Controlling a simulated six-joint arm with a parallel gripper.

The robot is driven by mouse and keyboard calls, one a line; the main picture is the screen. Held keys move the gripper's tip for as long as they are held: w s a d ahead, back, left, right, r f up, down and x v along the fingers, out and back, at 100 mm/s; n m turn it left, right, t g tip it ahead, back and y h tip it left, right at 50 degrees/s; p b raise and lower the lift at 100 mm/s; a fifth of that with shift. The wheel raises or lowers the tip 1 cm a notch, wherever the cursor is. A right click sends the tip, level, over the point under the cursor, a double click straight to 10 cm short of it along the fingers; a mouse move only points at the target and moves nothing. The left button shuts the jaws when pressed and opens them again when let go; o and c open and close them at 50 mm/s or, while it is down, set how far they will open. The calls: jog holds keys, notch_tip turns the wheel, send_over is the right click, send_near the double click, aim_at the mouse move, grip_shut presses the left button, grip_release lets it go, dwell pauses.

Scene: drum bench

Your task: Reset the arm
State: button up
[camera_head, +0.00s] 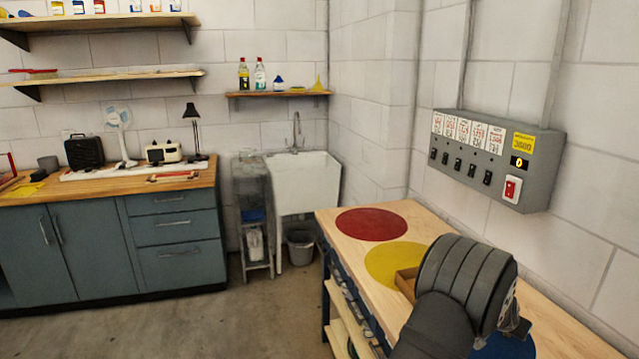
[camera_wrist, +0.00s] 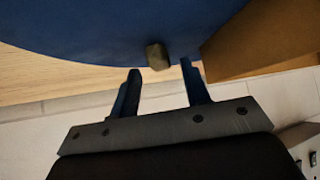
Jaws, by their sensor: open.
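My gripper (camera_wrist: 160,68) is open, its two blue fingers apart in the wrist view. A small brownish block (camera_wrist: 157,54) shows just beyond and between the fingertips, against a blue disc (camera_wrist: 80,30). I cannot tell how far the block is from the fingers; nothing is clearly held. In the head view my dark grey arm reaches over the right part of the bench (camera_head: 470,240) and hides most of the blue disc (camera_head: 508,347). The block is not visible there.
A wooden box (camera_wrist: 265,35) stands close to the right finger; its edge also shows beside my arm in the head view (camera_head: 405,280). Red (camera_head: 370,223) and yellow (camera_head: 385,263) discs lie on the bench. A grey switch box (camera_head: 500,155) hangs on the wall above.

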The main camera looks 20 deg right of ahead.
jog(key=shift+w+d+f, duration=0.15)
jog(key=shift+d+f, duration=0.25)
jog(key=shift+f, duration=0.1)
jog(key=shift+a+r, duration=0.1)
jog(key=shift+r, duration=0.05)
